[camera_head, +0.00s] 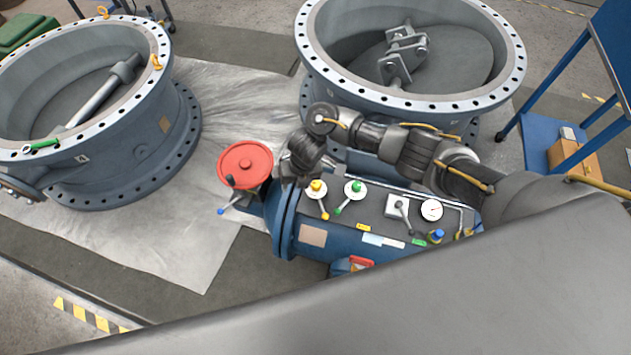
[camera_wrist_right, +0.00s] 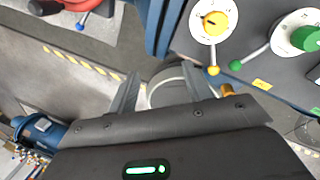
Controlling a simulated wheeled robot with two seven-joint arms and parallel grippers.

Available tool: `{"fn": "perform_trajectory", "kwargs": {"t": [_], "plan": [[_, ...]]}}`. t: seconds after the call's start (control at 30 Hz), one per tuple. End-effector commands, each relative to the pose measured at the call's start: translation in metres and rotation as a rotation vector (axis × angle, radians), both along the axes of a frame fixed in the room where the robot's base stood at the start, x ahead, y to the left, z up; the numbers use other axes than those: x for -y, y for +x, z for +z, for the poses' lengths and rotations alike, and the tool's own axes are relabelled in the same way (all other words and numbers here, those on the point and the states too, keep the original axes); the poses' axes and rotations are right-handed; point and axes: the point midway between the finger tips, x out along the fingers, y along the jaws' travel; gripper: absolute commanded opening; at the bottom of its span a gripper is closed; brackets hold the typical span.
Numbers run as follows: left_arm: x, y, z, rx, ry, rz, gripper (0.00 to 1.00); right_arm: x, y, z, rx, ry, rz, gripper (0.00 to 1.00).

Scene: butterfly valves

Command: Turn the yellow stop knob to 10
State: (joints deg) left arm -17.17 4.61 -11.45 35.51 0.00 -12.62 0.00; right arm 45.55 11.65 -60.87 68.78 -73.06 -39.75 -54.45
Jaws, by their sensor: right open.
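The yellow knob (camera_head: 318,186) sits on a round white dial on top of the blue and grey actuator housing (camera_head: 311,237). A lever with a yellow tip (camera_head: 325,215) extends from the dial toward the near side. In the right wrist view the yellow knob (camera_wrist_right: 215,22) is at the top, right of centre; its dial markings are too small to read. My right gripper (camera_head: 299,172) is just left of the knob and apart from it. In the wrist view its two fingers (camera_wrist_right: 160,88) are spread and empty, with the knob beyond them to the upper right. My left gripper is out of view.
A green knob (camera_head: 354,187) with a green-tipped lever is right of the yellow one. A grey lever switch (camera_head: 398,206) and a gauge (camera_head: 432,210) lie farther right. A red handwheel (camera_head: 245,165) is left of my right gripper. Large valve bodies (camera_head: 112,150) stand behind.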

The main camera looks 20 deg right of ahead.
Motion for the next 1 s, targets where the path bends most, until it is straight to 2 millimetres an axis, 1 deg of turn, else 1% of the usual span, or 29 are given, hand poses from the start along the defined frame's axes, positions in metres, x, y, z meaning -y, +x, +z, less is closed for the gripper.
{"fn": "perform_trajectory", "kwargs": {"t": [0.03, 0.1, 0.2, 0.3, 0.47, 0.57, 0.67, 0.77, 0.9, 1.0], "plan": [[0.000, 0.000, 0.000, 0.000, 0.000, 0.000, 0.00, 0.019, 0.013, 0.008, 0.000, -0.060, 0.068, 0.50], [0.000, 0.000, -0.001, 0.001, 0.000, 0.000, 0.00, 0.041, 0.022, 0.017, -0.014, -0.122, 0.143, 0.50], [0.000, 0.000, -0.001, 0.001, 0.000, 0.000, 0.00, 0.061, 0.030, 0.026, -0.032, -0.177, 0.205, 0.50], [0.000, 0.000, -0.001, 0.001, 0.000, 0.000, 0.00, 0.070, 0.033, 0.031, -0.041, -0.202, 0.232, 0.50], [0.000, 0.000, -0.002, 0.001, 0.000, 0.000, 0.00, 0.071, 0.033, 0.028, -0.044, -0.205, 0.238, 0.50], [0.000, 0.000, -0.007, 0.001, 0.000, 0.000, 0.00, 0.070, 0.033, 0.017, -0.045, -0.203, 0.237, 0.50], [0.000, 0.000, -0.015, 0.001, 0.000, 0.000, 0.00, 0.070, 0.032, 0.000, -0.047, -0.203, 0.234, 0.50], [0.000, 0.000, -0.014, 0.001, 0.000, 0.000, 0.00, 0.070, 0.032, -0.017, -0.048, -0.204, 0.233, 0.50], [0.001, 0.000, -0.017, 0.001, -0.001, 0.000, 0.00, 0.070, 0.032, -0.043, -0.047, -0.204, 0.234, 0.50], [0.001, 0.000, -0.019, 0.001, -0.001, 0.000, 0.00, 0.070, 0.032, -0.058, -0.045, -0.204, 0.234, 0.50]]}}
